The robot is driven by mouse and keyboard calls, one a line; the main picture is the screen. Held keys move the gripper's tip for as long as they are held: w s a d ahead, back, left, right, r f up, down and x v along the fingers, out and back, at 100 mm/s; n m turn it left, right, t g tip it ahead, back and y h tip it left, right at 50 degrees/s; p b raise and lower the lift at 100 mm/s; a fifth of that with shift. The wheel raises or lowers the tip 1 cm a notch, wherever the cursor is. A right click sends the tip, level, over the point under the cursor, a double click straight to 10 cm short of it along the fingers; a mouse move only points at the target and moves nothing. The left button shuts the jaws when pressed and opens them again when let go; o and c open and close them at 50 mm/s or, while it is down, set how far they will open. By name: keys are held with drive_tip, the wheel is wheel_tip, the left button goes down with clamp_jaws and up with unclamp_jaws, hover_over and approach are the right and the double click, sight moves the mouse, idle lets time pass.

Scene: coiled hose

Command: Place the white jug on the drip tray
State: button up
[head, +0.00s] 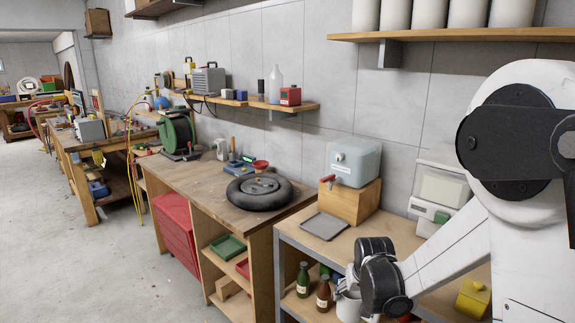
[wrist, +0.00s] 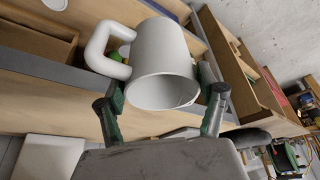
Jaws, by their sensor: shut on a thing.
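The white jug (wrist: 160,58) is between the two fingers of my gripper (wrist: 163,98) in the wrist view, its handle at the left and its rim facing the camera. My gripper is shut on it. In the head view, the jug (head: 348,304) is partly hidden by my gripper (head: 350,288) and dark wrist, in front of the near bench's front edge. The drip tray (head: 324,226), flat, grey and empty, lies on that bench, up and left of my gripper and apart from the jug.
A pale water container with a red tap (head: 353,162) stands on a wooden block (head: 350,202) behind the tray. Bottles (head: 303,280) stand on the shelf below. A black coiled hose or tyre (head: 258,191) lies on the left bench. My arm covers the right side.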

drive_tip(key=s+f, duration=0.5)
drive_tip(key=s, duration=0.2)
drive_tip(key=shift+s+d+f+b, duration=0.15)
drive_tip(key=shift+d+b, duration=0.2)
drive_tip(key=shift+b, duration=0.05)
